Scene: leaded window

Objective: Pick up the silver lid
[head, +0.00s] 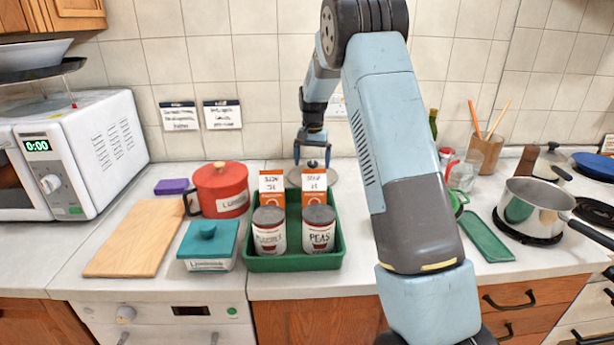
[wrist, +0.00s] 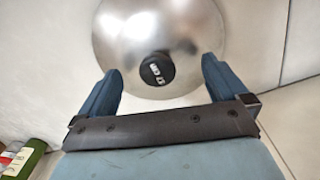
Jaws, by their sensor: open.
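The silver lid (wrist: 200,25) is a round, shiny metal disc with a black knob (wrist: 157,69) in its middle. It fills the upper middle of the wrist view. In the head view the lid (head: 294,177) shows partly behind the orange cartons, near the wall. My gripper (wrist: 160,82) is open, with one blue finger on each side of the knob. In the head view my gripper (head: 312,160) points down over the lid at the back of the counter. I cannot tell whether the fingers touch the lid.
A green tray (head: 293,263) with two cans and two orange cartons stands in front of the lid. A red pot (head: 221,190) is to its left. A glass jar (head: 461,176) is to the right. The tiled wall (head: 270,110) is close behind.

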